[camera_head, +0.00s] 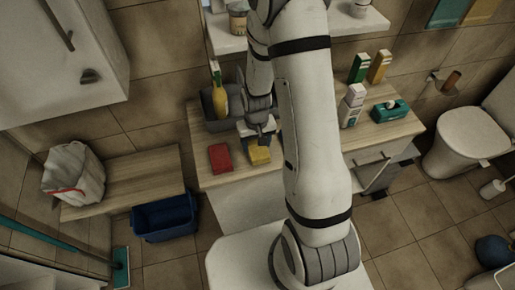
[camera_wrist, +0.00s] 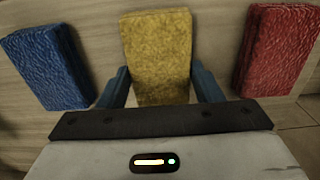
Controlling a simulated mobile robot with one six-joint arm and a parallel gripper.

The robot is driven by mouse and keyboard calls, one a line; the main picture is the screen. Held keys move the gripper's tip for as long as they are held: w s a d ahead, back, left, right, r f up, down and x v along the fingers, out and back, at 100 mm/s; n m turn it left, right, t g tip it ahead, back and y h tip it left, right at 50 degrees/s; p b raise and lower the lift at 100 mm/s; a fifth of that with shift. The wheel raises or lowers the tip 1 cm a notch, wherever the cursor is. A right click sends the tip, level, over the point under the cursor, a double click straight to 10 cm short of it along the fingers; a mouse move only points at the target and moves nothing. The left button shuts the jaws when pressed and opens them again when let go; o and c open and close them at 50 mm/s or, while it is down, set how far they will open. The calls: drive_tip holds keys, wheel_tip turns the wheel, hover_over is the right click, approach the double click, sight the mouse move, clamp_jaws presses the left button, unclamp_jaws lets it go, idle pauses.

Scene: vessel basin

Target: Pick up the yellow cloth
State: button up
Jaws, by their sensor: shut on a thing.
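The yellow cloth (camera_wrist: 158,55) is a folded block with a textured face, in the middle of the wrist view. My gripper (camera_wrist: 160,88) is shut on it, with one blue finger against each side. In the head view the yellow cloth (camera_head: 260,156) is at the counter's front edge, below my gripper (camera_head: 260,140). I cannot tell whether it touches the counter. A red cloth (camera_head: 220,158) lies to its left on the counter, and it shows at the right in the wrist view (camera_wrist: 278,50). A blue cloth (camera_wrist: 46,66) is at the left in the wrist view.
The wooden counter (camera_head: 224,187) holds a grey basin (camera_head: 211,106) behind the cloths. Green and yellow boxes (camera_head: 379,67), a white bottle (camera_head: 351,105) and a teal tissue box (camera_head: 389,110) stand at right. A shelf (camera_head: 228,44) hangs above. A blue bin (camera_head: 163,218) stands at lower left.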

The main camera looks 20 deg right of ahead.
sight(256, 144)
drive_tip(key=shift+r, duration=0.1)
wheel_tip(256, 144, up, 10)
drive_tip(key=b, duration=0.1)
drive_tip(key=shift+b, duration=0.3)
idle(0.3)
drive_tip(key=o, duration=0.4)
drive_tip(key=c, duration=0.3)
drive_tip(key=shift+f, duration=0.2)
